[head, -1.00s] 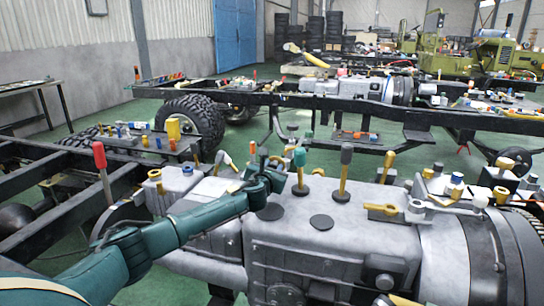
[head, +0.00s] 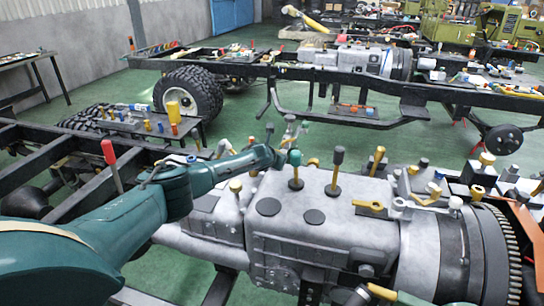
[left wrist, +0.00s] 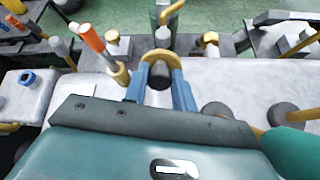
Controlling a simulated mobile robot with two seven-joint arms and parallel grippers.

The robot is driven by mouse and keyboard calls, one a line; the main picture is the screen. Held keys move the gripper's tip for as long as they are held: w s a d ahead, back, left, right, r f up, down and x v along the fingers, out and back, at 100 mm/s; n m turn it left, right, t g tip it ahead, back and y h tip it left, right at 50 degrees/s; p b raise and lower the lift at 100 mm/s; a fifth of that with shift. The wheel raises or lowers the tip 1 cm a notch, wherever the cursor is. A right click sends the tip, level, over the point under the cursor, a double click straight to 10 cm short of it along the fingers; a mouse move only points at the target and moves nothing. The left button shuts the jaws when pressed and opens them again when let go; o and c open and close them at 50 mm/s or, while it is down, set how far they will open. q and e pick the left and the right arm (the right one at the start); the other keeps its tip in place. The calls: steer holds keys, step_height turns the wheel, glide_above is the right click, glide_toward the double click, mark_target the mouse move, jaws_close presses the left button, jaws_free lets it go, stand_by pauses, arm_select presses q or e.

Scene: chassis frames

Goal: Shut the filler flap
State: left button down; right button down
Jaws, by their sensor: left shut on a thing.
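My left gripper (head: 284,157) reaches in from the left over the grey engine and gearbox block (head: 320,220). In the left wrist view its two blue fingers (left wrist: 160,88) are closed around a small dark piece, which I take to be the filler flap (left wrist: 160,76). A gold arch (left wrist: 160,55) curves around its far side; I cannot tell whether it belongs to the fingertips or the flap. In the head view the flap is too small and hidden to make out, and its angle is unclear. My right gripper is in neither current view.
A red-handled lever (head: 112,165) rises at left. Behind are a small parts bench (head: 150,127) and a second chassis (head: 430,92). Green floor (head: 240,150) shows between.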

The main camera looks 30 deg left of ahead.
arm_select(q)
steer(key=shift+w+g, duration=0.15)
steer(key=shift+g, duration=0.35)
steer(key=c, duration=1.1)
jaws_free()
steer(key=shift+c, duration=0.2)
steer(key=shift+r, duration=0.1)
steer(key=v, duration=1.3)
steer(key=shift+a, duration=0.2)
steer(key=shift+c, duration=0.5)
